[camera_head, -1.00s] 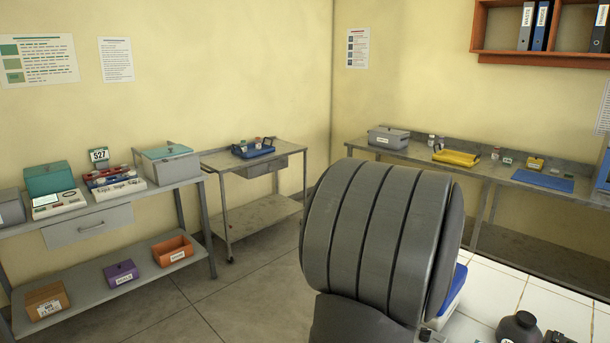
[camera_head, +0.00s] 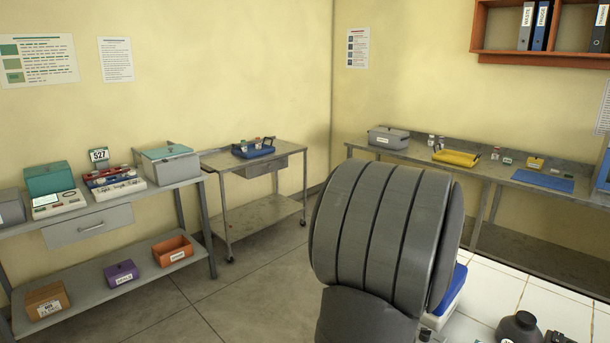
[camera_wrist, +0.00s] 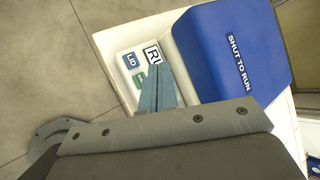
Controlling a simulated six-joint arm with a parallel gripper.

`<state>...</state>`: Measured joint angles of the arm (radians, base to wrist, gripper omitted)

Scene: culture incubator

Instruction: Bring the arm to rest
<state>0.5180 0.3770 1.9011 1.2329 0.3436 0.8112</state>
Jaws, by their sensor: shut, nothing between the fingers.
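My gripper (camera_wrist: 158,90) shows in the wrist view with its two grey-blue fingers together and nothing between them. Its tips appear over the white front panel of a device, overlapping the label that begins with "R"; I cannot tell whether they touch it. In the head view my large grey arm link fills the lower middle and hides the gripper.
The white device (camera_wrist: 121,40) has a blue lid (camera_wrist: 225,50) marked "SHUT TO RUN" and a "LID" button (camera_wrist: 131,60). Dark bottle (camera_head: 519,328) stands on the white tiled bench (camera_head: 497,287). Side tables stand along the walls, with open floor (camera_head: 250,290) between.

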